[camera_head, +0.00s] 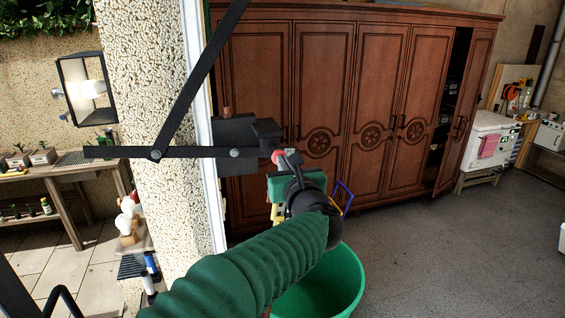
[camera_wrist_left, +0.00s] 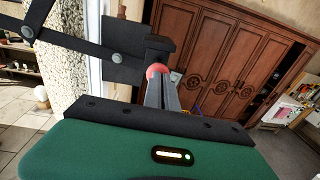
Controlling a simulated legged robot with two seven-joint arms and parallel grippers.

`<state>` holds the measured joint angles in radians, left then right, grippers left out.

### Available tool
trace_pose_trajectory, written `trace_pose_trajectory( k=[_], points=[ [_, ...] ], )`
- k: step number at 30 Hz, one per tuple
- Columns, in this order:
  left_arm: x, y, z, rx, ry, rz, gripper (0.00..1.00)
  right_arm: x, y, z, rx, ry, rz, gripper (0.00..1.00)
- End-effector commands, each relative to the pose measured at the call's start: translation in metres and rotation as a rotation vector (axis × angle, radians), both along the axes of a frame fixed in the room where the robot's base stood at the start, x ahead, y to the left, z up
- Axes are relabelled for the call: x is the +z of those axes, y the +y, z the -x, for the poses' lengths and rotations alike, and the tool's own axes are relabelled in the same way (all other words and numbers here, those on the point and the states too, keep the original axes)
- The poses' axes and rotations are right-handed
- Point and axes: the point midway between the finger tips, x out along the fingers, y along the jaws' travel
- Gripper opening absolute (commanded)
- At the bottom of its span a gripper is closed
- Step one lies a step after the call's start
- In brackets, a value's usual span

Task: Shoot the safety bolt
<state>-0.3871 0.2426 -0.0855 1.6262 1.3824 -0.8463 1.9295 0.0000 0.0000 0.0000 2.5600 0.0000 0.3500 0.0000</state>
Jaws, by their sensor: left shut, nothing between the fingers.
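A black metal bolt housing (camera_head: 240,136) is fixed at the white door frame edge, with flat black linkage bars (camera_head: 190,152) pivoting in front of it. It also shows in the left wrist view (camera_wrist_left: 125,62). A small red knob (camera_head: 278,157) sits at the right end of the mechanism, and in the left wrist view (camera_wrist_left: 157,70) it is just at the fingertips. My left gripper (camera_head: 291,161), on a green-sleeved arm, is shut with its fingertips at the knob. I cannot tell whether they touch. The fingers also show in the left wrist view (camera_wrist_left: 161,88). My right gripper is not visible.
A large brown wooden wardrobe (camera_head: 330,90) stands behind, its rightmost door ajar. A green tub (camera_head: 335,285) is on the floor below my left arm. A stone pillar (camera_head: 150,90) and a workbench (camera_head: 30,175) are at left. Grey floor at right is clear.

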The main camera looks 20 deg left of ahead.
Motion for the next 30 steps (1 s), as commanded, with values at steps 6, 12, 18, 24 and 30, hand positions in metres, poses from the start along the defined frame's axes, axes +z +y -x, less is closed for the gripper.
trace_pose_trajectory(
  k=[6,12,18,24,30],
  points=[
    [0.000,0.004,0.000,0.000,-0.001,0.002,0.00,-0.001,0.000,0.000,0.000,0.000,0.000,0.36],
    [-0.002,0.024,-0.027,0.004,0.000,0.003,0.00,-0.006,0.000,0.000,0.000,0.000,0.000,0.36],
    [-0.001,0.030,-0.039,0.002,0.001,0.000,0.00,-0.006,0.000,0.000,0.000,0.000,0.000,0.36],
    [-0.001,0.029,-0.039,0.000,0.001,0.001,0.00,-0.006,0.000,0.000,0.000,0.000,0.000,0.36],
    [-0.002,0.029,-0.038,-0.001,0.000,0.001,0.00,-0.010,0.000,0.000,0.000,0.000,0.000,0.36]
  ],
)
